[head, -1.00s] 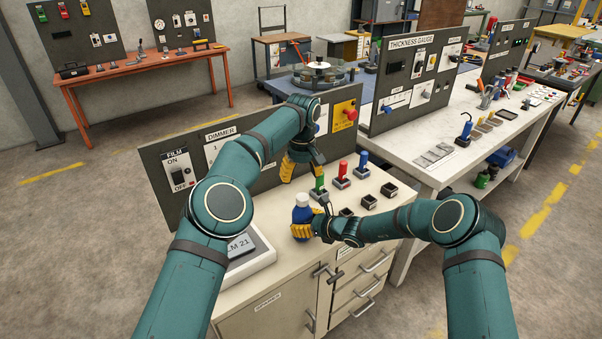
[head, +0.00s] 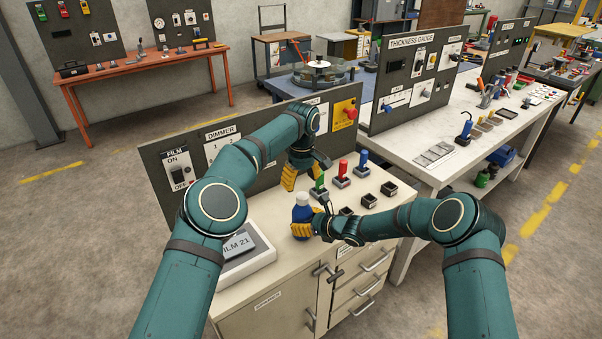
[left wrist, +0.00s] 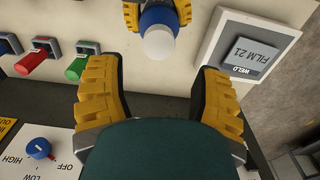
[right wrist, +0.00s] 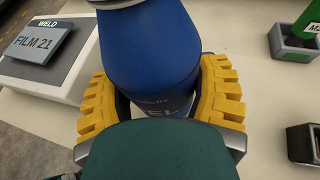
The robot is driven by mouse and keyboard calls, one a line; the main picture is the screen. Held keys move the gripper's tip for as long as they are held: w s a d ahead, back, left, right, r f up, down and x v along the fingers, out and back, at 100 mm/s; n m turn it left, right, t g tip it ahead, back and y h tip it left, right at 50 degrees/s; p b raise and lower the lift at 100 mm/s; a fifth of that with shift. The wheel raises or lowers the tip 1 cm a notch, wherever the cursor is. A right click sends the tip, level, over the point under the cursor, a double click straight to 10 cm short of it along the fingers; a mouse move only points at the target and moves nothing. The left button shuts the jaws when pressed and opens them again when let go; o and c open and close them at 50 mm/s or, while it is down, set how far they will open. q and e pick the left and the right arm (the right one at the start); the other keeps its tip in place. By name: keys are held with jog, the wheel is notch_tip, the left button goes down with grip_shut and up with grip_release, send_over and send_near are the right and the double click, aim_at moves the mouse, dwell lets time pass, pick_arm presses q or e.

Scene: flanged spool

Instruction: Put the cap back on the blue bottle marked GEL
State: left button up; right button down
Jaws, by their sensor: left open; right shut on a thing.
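The blue bottle (head: 302,214) stands upright at the front of the cabinet top, with a white rounded top (left wrist: 159,43). I cannot tell whether this white part is a seated cap or the neck. My right gripper (head: 306,231) is shut around the bottle's body. My left gripper (head: 303,175) is open and empty, behind and above the bottle. In the left wrist view the bottle lies beyond its fingertips (left wrist: 156,82), apart from them. No separate cap shows.
A scale-like box marked FILM 21 (head: 249,252) sits left of the bottle. Green, red (head: 343,168) and blue handles in holders and several dark empty holders (head: 369,201) stand to the right. The DIMMER panel (head: 228,150) rises behind.

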aim_at(300, 195)
pick_arm(q)
jog(key=shift+w+a+f, duration=0.1)
jog(key=shift+f, duration=2.5)
grip_shut()
